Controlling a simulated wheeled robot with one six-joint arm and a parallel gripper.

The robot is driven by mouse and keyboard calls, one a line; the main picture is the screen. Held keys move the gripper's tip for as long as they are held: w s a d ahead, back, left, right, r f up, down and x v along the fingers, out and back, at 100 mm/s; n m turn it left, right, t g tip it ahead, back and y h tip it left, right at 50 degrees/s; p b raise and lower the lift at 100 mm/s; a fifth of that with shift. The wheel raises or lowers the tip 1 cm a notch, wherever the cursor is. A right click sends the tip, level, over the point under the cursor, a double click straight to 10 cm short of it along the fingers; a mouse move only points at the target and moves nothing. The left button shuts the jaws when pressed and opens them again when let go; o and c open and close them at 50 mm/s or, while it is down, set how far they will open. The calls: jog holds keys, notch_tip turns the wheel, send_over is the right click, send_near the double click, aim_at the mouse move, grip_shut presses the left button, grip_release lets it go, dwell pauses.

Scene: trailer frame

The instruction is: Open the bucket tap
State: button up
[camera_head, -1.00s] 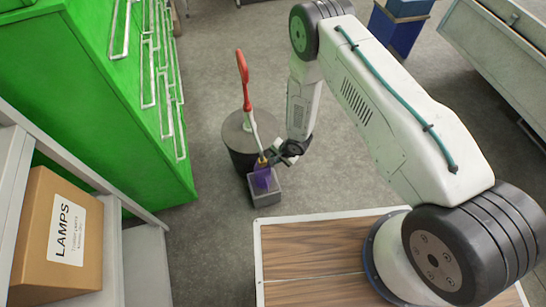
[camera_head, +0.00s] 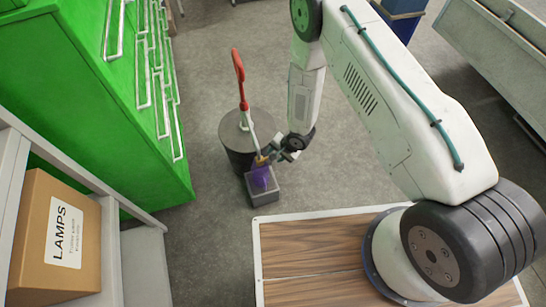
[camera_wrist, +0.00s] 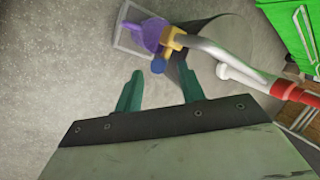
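A pump-like fixture with a long red handle (camera_head: 238,65) and a pale pipe stands at a dark drum (camera_head: 243,118) with a grey top. At its lower end are a yellow fitting (camera_wrist: 172,41) and a small blue knob (camera_wrist: 158,66), seen in the wrist view. A purple piece (camera_head: 262,179) hangs at the yellow fitting, over a grey square box (camera_head: 263,195); it also shows in the wrist view (camera_wrist: 146,36). I cannot tell which part is the tap. My gripper (camera_wrist: 160,88) is open and empty, its green fingers apart, with the blue knob just beyond the gap.
A green drawer cabinet (camera_head: 130,180) with white handles stands at the left, by a shelf with a LAMPS carton (camera_head: 75,252). A wood-topped surface with a white rim (camera_head: 258,280) lies in front.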

jog(key=shift+v, duration=1.6)
jog(key=s+d+f+n+g+h, duration=0.1)
jog(key=s+d+n+g+h, duration=0.15)
jog(key=s+d, duration=0.2)
jog(key=s+d+r+n+g+h, duration=0.15)
jog(key=d+r, duration=0.25)
jog(key=r, duration=0.6)
jog(key=d+r+n+h, duration=0.2)
jog(key=d+r, duration=0.1)
jog(key=r, duration=0.8)
jog(key=s+d+r+n+g+h, duration=0.15)
jog(key=d+r, duration=0.25)
jog(key=r, duration=0.6)
jog(key=s+d+r+t+y, duration=0.1)
jog(key=s+d+r+t, duration=0.1)
jog(key=s+r, duration=0.7)
jog(key=s+d+r+t+y, duration=0.1)
jog(key=s+r, duration=0.9)
jog(key=r, duration=1.1)
jog(key=shift+s+d+t+y, duration=0.2)
jog(key=shift+d+t+y, duration=0.15)
jog(key=shift+t+y, duration=0.3)
